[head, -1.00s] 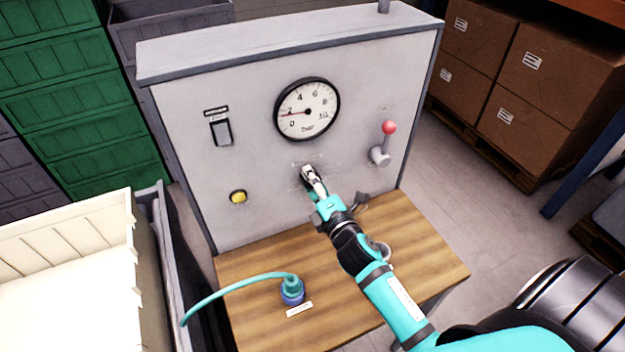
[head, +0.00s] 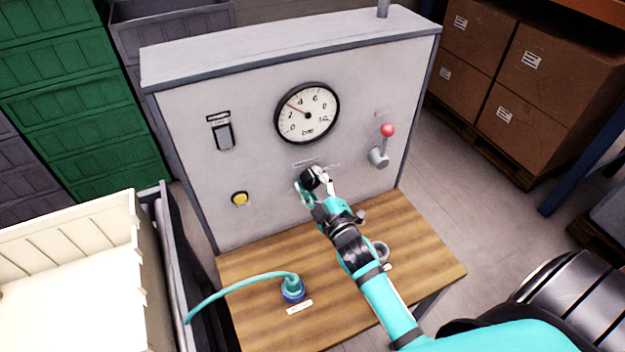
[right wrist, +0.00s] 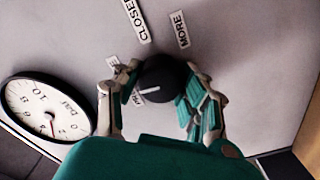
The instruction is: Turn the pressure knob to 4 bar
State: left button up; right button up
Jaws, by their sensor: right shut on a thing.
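The black pressure knob (head: 310,176) sits low in the middle of the grey panel. In the right wrist view the knob (right wrist: 163,78) shows a white pointer line, and the two fingers of my right gripper (right wrist: 160,96) are closed on it from both sides. In the head view my right gripper (head: 314,187) partly covers the knob. The round pressure gauge (head: 307,113) is above the knob, and its red needle points up-left, between 2 and 4. The gauge also shows in the right wrist view (right wrist: 45,108). My left gripper is out of view.
A red-tipped lever (head: 380,152) is right of the knob. A black switch (head: 223,135) and a yellow button (head: 239,198) are on the left. A blue-green hose connector (head: 292,289) stands on the wooden shelf (head: 255,262) below.

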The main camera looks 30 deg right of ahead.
jog(key=shift+f+m+p, duration=0.1)
jog(key=shift+m+p, duration=0.2)
jog(key=shift+m, duration=0.9)
jog(key=shift+f, duration=0.1)
jog(key=o, duration=1.2)
jog(key=shift+s, duration=0.15)
jog(key=s, duration=1.2)
jog(key=shift+a, duration=0.35)
